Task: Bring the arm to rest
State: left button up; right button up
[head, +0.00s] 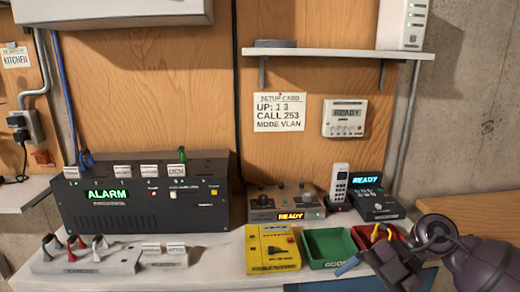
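My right arm comes in from the right edge, and its dark gripper (385,268) is low at the right, over the front of the bench (215,272). It is in front of the red tray (402,234) and hides part of it. A small blue piece (348,264) shows beside the gripper; I cannot tell whether it is held or lies behind. The finger gap is not clear. My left gripper is not in view.
A green tray (328,247) and a yellow device (270,248) stand left of the gripper. A black alarm panel (140,205), a switch strip (85,262), a READY box (285,204), a handset (339,185) and a phone base (375,200) crowd the bench. A shelf (330,53) hangs above.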

jog(key=s+a+f+m+t+y, duration=0.1)
jog(key=a+f+m+t+y, duration=0.1)
jog(key=a+m+t+y, duration=0.45)
jog(key=s+d+f+m+t+h, duration=0.2)
jog(key=d+f+m+t+h, duration=0.95)
jog(key=m+t, duration=0.3)
jog(key=s+d+f+m+g+h, duration=0.4)
jog(key=s+f+m+g+h, duration=0.1)
jog(key=s+f, duration=0.8)
notch_tip(320, 180, down, 3)
jog(key=g+h, duration=0.1)
jog(key=g, duration=0.1)
jog(key=shift+d+m+g, duration=0.2)
jog(key=shift+m+g, duration=0.1)
jog(key=shift+m, duration=0.1)
jog(key=shift+a, duration=0.15)
